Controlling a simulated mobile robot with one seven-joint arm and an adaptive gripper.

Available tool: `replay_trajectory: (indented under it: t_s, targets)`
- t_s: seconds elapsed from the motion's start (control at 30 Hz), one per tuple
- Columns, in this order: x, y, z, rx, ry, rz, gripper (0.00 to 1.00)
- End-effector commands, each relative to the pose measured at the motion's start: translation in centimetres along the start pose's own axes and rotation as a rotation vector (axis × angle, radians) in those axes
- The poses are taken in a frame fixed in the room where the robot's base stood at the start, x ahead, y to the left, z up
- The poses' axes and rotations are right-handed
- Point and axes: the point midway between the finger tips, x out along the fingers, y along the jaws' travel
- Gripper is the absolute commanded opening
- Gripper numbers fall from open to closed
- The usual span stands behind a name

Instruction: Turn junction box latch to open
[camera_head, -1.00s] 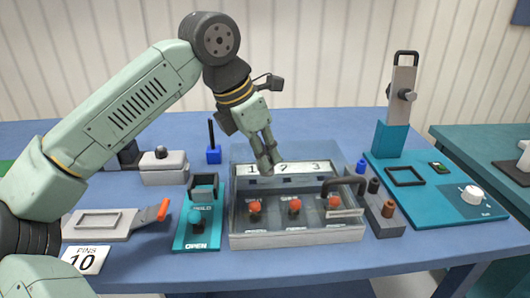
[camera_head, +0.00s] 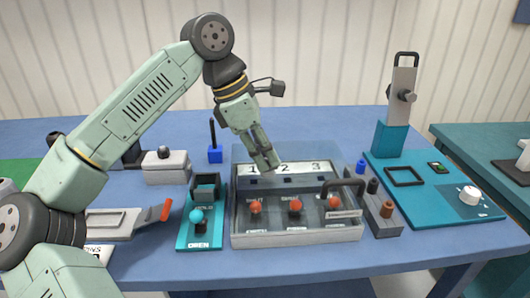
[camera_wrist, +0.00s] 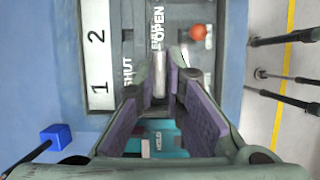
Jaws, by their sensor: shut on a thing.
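The junction box (camera_head: 296,240) is a grey case with a clear top, orange-red knobs inside and a white strip marked 1, 2, 3. My gripper (camera_head: 268,160) reaches down over its back part near the strip. In the wrist view, my gripper (camera_wrist: 163,72) is shut on a light grey bar, seemingly the latch (camera_wrist: 159,78). The bar sits beside the printed word SHUT, with OPEN above it in that picture; its long side runs toward OPEN. The head view hides the latch behind my fingertips. One orange knob (camera_wrist: 198,32) shows in the wrist view.
A teal plate (camera_head: 186,240) with a blue ball lever stands left of the box. A black handle (camera_head: 343,183) and a grey peg block (camera_head: 390,222) are at its right. A teal station (camera_head: 455,205) lies farther right. A blue block (camera_head: 215,154) stands behind, left of my gripper.

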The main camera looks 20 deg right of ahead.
Motion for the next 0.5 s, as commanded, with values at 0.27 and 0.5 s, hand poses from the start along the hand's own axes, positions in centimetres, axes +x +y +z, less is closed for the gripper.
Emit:
replay_trajectory:
  t_s: [0.27,0.5]
  targets:
    - [0.00,0.00,0.00,0.003,0.000,0.000,0.00]
    - [0.00,-0.01,0.00,0.002,0.000,0.000,0.23]
